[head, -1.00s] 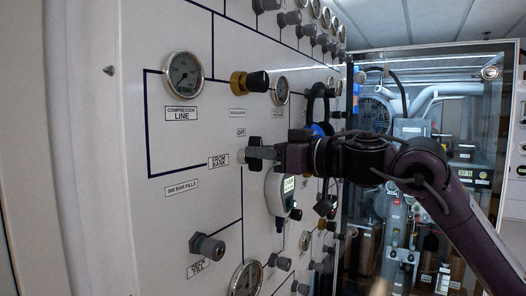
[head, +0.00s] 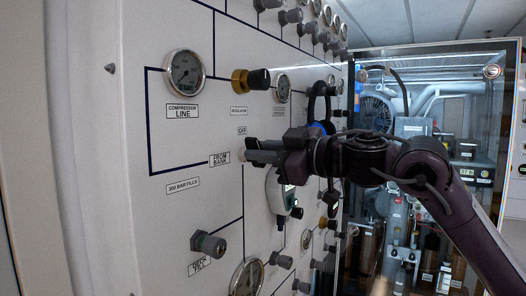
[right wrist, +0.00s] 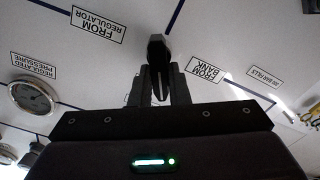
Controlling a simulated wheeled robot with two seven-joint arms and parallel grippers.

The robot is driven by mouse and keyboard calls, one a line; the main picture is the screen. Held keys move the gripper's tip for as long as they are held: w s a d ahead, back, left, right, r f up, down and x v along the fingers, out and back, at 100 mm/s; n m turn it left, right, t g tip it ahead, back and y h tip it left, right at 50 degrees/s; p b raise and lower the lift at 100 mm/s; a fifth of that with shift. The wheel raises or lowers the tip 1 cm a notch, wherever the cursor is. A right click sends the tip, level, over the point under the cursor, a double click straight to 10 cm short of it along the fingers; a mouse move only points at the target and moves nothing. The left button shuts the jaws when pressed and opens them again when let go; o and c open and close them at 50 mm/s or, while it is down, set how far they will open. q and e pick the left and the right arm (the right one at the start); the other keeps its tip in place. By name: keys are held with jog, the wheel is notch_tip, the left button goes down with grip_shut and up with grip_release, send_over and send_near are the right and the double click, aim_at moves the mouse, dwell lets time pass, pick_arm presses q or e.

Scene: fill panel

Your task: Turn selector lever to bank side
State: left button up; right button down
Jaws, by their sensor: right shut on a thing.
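The selector lever (right wrist: 157,46) is a dark handle on the white panel. In the right wrist view its end shows between the two fingertips of my right gripper (right wrist: 159,74). In the head view the right gripper (head: 262,151) reaches in from the right and is shut on the lever, covering most of it. The FROM BANK label (head: 219,159) lies just left of the fingers in the head view and right of them in the wrist view (right wrist: 203,68). The OFF label (head: 242,130) sits just above. The FROM REGULATOR label (right wrist: 98,25) is at upper left in the wrist view. My left gripper is out of view.
The compressor line gauge (head: 185,70) and a brass-based regulator knob (head: 251,80) are above the lever. A handheld digital meter (head: 280,193) hangs close below my right gripper. A deck fill knob (head: 207,244) juts out lower left. A glass-fronted cabinet (head: 430,130) stands behind my arm.

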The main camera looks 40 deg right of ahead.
jog(key=n, duration=0.8)
jog(key=f+n+b, duration=0.1)
jog(key=n, duration=0.3)
jog(key=shift+s+a+f, duration=0.1)
jog(key=shift+s+a, duration=0.05)
jog(key=shift+a, duration=0.2)
dwell(0.4)
jog(key=c, duration=1.4)
grip_release()
jog(key=shift+s, duration=0.1)
jog(key=shift+f, duration=0.1)
jog(key=b+v, duration=0.7)
jog(key=shift+s+d, duration=0.1)
jog(key=shift+s, duration=0.25)
